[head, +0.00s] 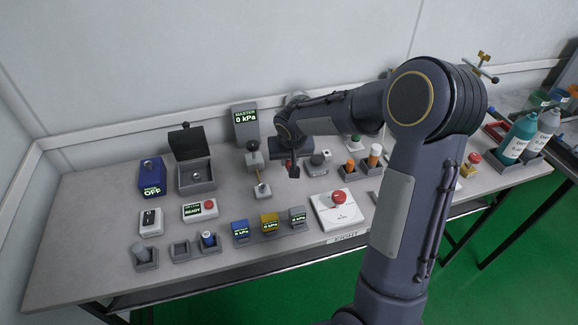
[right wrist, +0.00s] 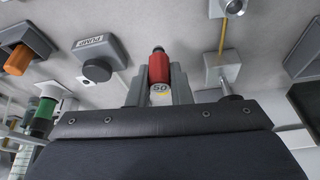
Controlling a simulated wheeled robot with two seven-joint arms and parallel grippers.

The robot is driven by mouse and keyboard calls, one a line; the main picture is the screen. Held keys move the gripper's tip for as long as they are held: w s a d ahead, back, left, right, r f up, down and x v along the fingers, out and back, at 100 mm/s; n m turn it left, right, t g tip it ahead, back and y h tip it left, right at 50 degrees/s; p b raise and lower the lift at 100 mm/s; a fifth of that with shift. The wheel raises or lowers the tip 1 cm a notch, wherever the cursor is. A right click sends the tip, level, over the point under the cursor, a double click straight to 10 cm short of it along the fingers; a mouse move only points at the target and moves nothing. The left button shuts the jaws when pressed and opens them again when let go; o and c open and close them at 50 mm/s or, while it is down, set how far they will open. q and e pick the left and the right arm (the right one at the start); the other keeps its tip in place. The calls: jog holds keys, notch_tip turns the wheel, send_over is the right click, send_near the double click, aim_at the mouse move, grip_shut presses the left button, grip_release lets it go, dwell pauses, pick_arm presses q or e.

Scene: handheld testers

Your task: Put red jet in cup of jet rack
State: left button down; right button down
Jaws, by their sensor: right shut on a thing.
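My right gripper (head: 292,166) is over the middle of the bench, in front of the grey box reading MASTER 0 kPa. In the right wrist view its fingers are shut on the red jet (right wrist: 159,68), which has a dark tip and a "50" mark on its end. A row of small grey cups stands at the front left: the left one (head: 146,265) holds a grey piece, the middle cup (head: 180,251) looks empty, and the right one holds a blue piece (head: 208,239). My left gripper is out of view.
A lever stand (head: 254,160) is just left of my gripper. A round dark-topped pump unit (head: 318,160) and orange pieces in grey cups (head: 348,168) are to its right. Three gauge blocks (head: 269,223) and a white box with a red button (head: 339,208) stand in front. My arm hides part of the bench.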

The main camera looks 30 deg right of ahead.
jog(key=shift+w+d+f, duration=0.15)
jog(key=shift+w+f, duration=0.2)
jog(key=shift+f, duration=1.65)
jog(key=shift+f+b, duration=0.2)
jog(key=shift+b, duration=0.2)
jog(key=c, duration=1.3)
grip_release()
jog(key=shift+r, duration=0.1)
jog(key=shift+r, duration=0.1)
